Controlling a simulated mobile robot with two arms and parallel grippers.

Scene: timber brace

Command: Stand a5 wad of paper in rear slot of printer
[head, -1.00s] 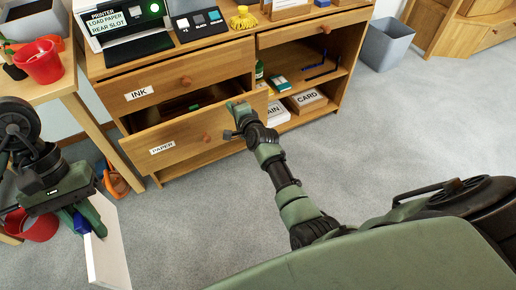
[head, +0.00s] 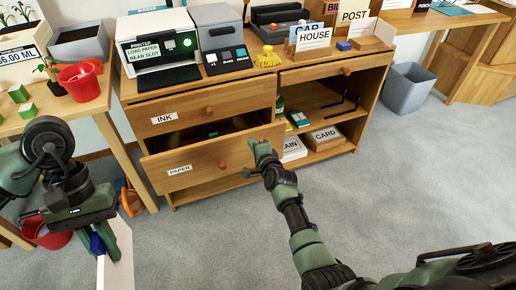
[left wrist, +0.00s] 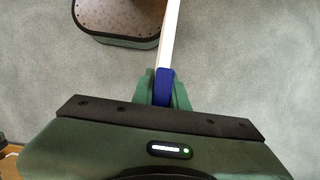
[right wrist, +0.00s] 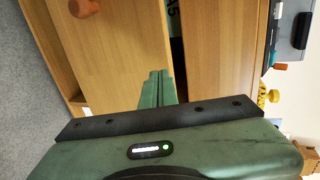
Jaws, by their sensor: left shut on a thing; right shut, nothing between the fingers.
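The printer (head: 160,52) stands on top of the wooden cabinet, its front panel reading "LOAD PAPER REAR SLOT" beside a green light. My left gripper (head: 98,240) is low at the left, shut on a white paper wad (head: 118,262) with blue at the gripped edge. The wad shows edge-on in the left wrist view (left wrist: 170,35). My right gripper (head: 258,150) is shut and empty at the right end of the open PAPER drawer front (head: 205,168). In the right wrist view its closed fingers (right wrist: 155,85) are at the drawer's edge. The printer's rear slot is not clearly visible.
The INK drawer (head: 215,108) above is closed. A yellow object (head: 267,58), a switch box (head: 225,60) and sign holders occupy the cabinet top. A side table with a red pot (head: 78,82) stands left. A grey bin (head: 408,88) stands right; carpet in front is clear.

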